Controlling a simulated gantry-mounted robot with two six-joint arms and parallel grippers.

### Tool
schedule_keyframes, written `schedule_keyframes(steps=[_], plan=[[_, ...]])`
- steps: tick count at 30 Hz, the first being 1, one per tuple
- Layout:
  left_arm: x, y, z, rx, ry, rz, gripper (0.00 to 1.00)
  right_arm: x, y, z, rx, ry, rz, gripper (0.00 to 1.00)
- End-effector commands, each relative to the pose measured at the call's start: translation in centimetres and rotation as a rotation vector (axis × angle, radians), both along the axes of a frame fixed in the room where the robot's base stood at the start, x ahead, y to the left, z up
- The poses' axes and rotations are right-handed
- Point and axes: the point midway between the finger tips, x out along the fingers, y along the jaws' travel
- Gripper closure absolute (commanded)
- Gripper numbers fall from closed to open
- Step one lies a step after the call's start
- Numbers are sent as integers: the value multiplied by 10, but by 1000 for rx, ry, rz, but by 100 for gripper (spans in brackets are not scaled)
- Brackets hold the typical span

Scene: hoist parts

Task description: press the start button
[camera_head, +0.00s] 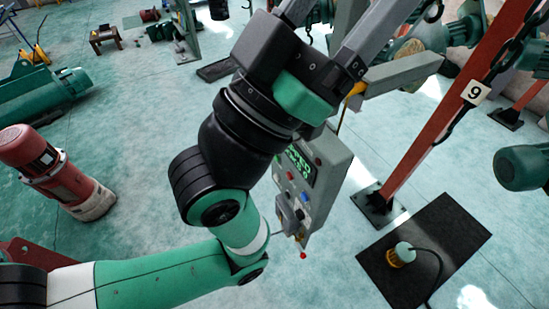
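A grey control box (326,184) stands near the middle of the view, partly hidden behind my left arm. Its face has a dark display with green text (300,163), a blue button (306,197), small red buttons and a dark protruding switch (288,214). I cannot tell which button is the start button. My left gripper (335,18) points up and away, above the box in the picture. Its two grey fingers are spread apart, with nothing seen between them, and their tips are cut off or hard to make out. My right gripper is not in view.
A red post (432,128) with a "9" tag (475,92) stands right of the box. A black mat (440,238) with a small corded device (401,255) lies at lower right. A red cylindrical motor (55,170) and green machinery (45,93) are at left. Floor between is clear.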

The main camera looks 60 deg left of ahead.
Motion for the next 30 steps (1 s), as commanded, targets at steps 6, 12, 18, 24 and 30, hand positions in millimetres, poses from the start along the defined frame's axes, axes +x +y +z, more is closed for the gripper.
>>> schedule_keyframes(steps=[6,12,18,24,30], plan=[[0,0,0,0,0,0,68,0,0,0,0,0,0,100],[0,0,0,0,0,0,100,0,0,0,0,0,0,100],[0,0,0,0,0,0,100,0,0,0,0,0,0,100],[0,0,0,0,0,0,100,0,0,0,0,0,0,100],[0,0,0,0,0,0,100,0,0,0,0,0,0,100]])
